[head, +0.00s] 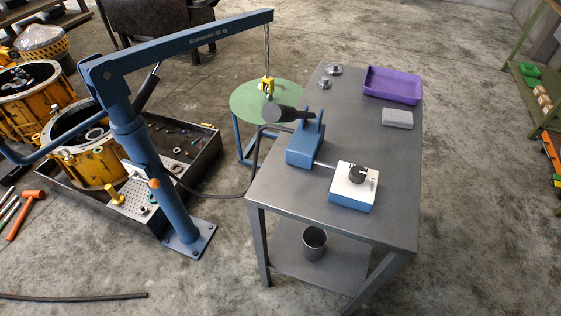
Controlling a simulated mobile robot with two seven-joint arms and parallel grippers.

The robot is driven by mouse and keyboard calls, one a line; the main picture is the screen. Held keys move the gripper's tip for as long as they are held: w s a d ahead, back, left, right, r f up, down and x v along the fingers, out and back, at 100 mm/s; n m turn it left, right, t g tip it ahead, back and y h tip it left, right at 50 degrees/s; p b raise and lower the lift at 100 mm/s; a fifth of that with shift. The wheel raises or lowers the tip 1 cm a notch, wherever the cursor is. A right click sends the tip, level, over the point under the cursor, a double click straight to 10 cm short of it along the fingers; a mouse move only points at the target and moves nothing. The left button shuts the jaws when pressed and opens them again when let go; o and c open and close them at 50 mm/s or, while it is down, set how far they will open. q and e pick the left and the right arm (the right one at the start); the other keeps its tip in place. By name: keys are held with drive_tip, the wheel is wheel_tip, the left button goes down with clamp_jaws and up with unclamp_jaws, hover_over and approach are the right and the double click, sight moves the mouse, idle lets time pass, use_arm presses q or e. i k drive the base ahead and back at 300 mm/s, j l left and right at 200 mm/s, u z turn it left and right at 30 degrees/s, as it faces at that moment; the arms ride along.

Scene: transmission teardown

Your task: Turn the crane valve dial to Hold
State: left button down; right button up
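The crane valve dial (357,173) is a black round knob on the white top of a blue valve box (351,204). The box stands near the front right of the grey metal table (290,198). A small light mark shows on the knob, but the labels are too small to read, so I cannot tell which position it points to. The blue crane (185,40) stands left of the table, its arm reaching over to the right with a chain and yellow hook (267,85). Neither of my grippers is in view.
A blue pump block (305,152) with a dark grey lever (285,113) is joined to the valve box by a thin rod. A purple tray (393,85), grey block (397,118) and small metal parts (333,70) lie at the table's back.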

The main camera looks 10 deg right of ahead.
sight(358, 174)
drive_tip(key=z, duration=1.55)
drive_tip(key=k+j+z, duration=0.45)
drive_tip(key=j+z, duration=0.2)
drive_tip(key=j, duration=0.15)
